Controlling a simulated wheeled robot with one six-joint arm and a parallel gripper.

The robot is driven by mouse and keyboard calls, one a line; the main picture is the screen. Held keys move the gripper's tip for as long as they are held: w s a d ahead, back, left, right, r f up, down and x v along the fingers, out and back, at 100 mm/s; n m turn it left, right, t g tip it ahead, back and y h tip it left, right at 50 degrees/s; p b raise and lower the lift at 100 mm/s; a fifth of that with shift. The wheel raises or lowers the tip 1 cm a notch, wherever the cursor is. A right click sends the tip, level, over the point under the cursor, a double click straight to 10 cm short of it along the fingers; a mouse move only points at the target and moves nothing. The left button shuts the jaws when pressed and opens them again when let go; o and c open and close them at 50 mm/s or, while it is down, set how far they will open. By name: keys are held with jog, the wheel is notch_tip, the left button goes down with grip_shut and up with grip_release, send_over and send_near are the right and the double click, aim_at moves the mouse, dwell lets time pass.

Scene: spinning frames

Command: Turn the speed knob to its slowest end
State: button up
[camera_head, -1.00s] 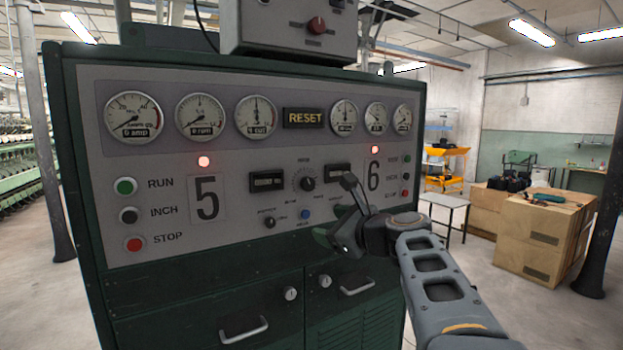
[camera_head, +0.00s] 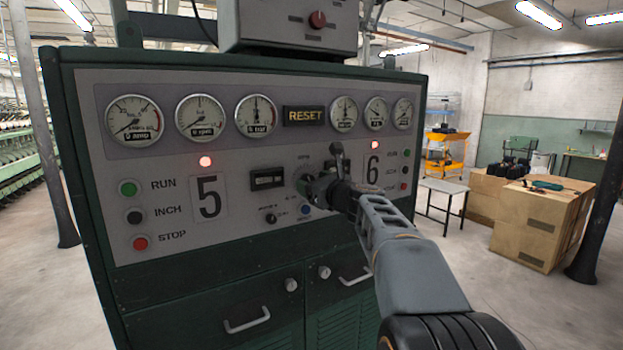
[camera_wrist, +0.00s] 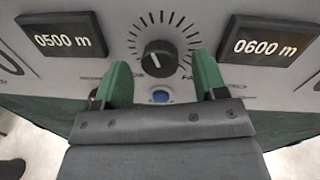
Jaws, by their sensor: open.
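The speed knob (camera_wrist: 160,56) is round and black, inside a ring of dark tick marks. It has a short white mark that appears to point downward. Lettering beginning "FA" shows at its lower right; the label at lower left is mostly hidden by a finger. My gripper (camera_wrist: 162,78) is open, its two green fingers apart to the left and right of and below the knob in the wrist view, with nothing between them. In the head view my gripper (camera_head: 318,184) is at the panel in front of the knob, largely hiding it. I cannot tell whether it touches.
A blue button (camera_wrist: 160,96) sits just below the knob. Displays reading 0500 m (camera_wrist: 62,40) and 0600 m (camera_wrist: 265,42) flank it. The green control cabinet (camera_head: 200,275) also carries gauges, a RESET sign (camera_head: 305,116) and RUN, INCH and STOP buttons. Cardboard boxes (camera_head: 540,225) stand to the right.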

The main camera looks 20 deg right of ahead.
jog(key=shift+w+a, duration=0.15)
jog(key=shift+w, duration=0.45)
jog(key=c, duration=0.9)
